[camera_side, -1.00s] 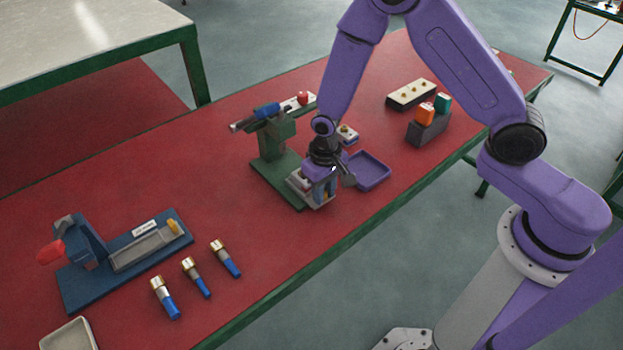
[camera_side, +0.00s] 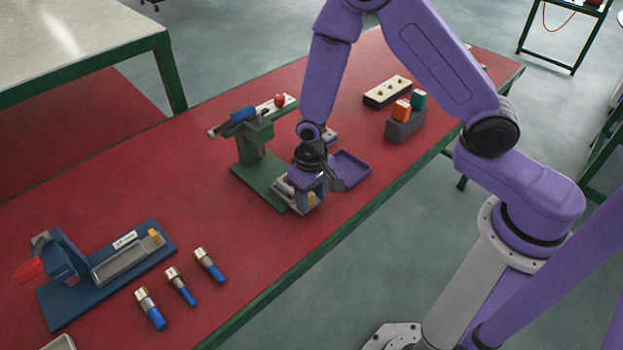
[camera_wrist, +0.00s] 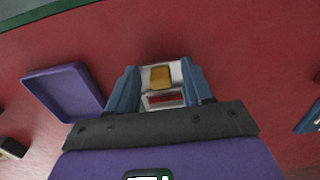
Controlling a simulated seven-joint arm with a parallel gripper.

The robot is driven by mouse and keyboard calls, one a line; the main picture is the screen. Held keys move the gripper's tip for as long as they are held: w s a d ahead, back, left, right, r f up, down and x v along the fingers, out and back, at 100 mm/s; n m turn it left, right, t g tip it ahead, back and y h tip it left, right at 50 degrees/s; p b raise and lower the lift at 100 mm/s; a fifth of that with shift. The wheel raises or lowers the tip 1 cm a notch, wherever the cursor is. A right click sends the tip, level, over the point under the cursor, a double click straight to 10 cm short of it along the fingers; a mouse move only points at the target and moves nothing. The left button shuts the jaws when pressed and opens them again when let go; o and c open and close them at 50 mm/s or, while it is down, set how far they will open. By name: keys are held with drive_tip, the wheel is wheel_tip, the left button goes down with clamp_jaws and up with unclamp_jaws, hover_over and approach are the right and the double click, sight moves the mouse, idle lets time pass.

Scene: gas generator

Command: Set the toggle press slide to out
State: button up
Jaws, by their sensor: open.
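The green press (camera_side: 250,155) stands mid-table with a blue-gripped, red-knobbed bar on top. A metal slide with a yellow knob (camera_wrist: 161,77) sits at the front end of its green base (camera_side: 262,187). My gripper (camera_wrist: 160,84) is open around this knob, one blue finger on each side, with gaps visible in the wrist view. In the side view my gripper (camera_side: 312,193) is low over the front of the base and hides part of the slide. A blue press (camera_side: 70,262) with a red handle and a yellow-knobbed channel stands at the left. Its label is unreadable.
A purple tray (camera_side: 352,168) lies right beside my gripper. A dark block with orange and green pieces (camera_side: 405,122) and a pale holed block (camera_side: 387,92) stand behind. Several blue-and-metal cylinders (camera_side: 180,286) lie front left. The red table between the presses is clear.

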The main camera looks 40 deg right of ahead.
wheel_tip(320, 180, up, 17)
idle(0.7)
drive_tip(key=shift+s+r, duration=0.15)
drive_tip(key=s+d+r+n, duration=0.1)
drive_tip(key=s+d+n, duration=0.2)
drive_tip(key=s, duration=0.4)
drive_tip(key=s+d+r+n, duration=0.1)
drive_tip(key=s+d+n, duration=0.1)
drive_tip(key=s+n, duration=0.3)
drive_tip(key=s+d+r+n, duration=0.2)
drive_tip(key=s+d+n, duration=0.1)
drive_tip(key=s, duration=0.7)
drive_tip(key=shift+s+d+n, duration=0.2)
drive_tip(key=shift+d+n, duration=0.15)
drive_tip(key=shift+n, duration=0.45)
